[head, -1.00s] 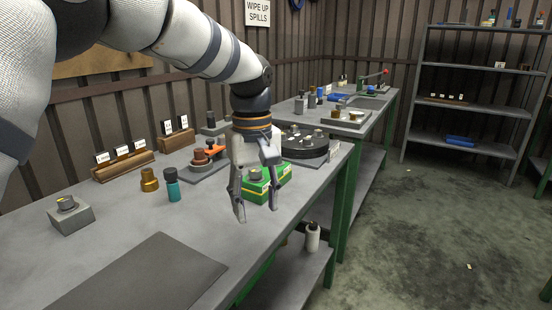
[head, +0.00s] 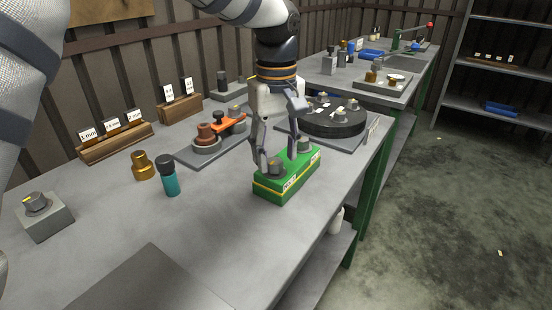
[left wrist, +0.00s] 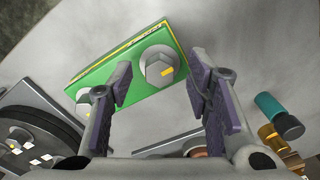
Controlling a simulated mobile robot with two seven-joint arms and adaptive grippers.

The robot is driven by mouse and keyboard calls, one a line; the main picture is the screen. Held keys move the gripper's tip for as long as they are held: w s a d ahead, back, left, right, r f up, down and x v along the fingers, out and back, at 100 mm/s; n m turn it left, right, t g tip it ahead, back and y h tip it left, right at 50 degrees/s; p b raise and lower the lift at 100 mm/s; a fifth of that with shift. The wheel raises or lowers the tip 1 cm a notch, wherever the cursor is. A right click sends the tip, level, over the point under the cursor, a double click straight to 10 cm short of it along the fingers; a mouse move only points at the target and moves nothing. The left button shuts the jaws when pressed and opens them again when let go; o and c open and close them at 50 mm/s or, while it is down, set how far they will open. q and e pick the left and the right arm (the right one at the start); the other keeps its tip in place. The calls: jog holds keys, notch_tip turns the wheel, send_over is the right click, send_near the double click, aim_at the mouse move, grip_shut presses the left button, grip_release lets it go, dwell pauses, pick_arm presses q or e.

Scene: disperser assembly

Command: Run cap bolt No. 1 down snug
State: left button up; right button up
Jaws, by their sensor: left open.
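My left gripper (head: 279,163) is open and points down over a green box (head: 290,187) with a yellow stripe. One grey hex bolt head (head: 274,167) stands at the box's near end, by the fingertips. The left wrist view shows this bolt head (left wrist: 158,66), with a yellow mark, in the gap between the two open fingers (left wrist: 160,80); contact cannot be made out. A second bolt head (head: 304,146) stands at the box's far end, partly behind a finger. A black round disc (head: 333,122) with several bolt heads lies beyond. Bolt numbers are not readable. My right gripper is not in view.
An orange clamp-like part (head: 228,125) sits on a grey plate behind the gripper. A teal bottle (head: 169,181), a brass piece (head: 142,166) and a grey block with a bolt head (head: 44,218) stand at left. The near bench top is clear.

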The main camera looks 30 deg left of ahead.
pick_arm(q)
jog(key=shift+f, duration=1.2)
grip_shut()
jog(key=shift+r, duration=0.1)
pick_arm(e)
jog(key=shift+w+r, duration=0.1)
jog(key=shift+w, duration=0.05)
pick_arm(q)
jog(key=m, duration=0.3)
jog(key=shift+s+p, duration=0.1)
jog(key=shift+p, duration=0.3)
jog(key=m, duration=0.3)
jog(key=shift+a+m, duration=0.15)
jog(key=shift+m, duration=0.15)
jog(key=m, duration=0.6)
jog(key=shift+a, duration=0.25)
jog(key=m, duration=0.7)
jog(key=shift+a, duration=0.15)
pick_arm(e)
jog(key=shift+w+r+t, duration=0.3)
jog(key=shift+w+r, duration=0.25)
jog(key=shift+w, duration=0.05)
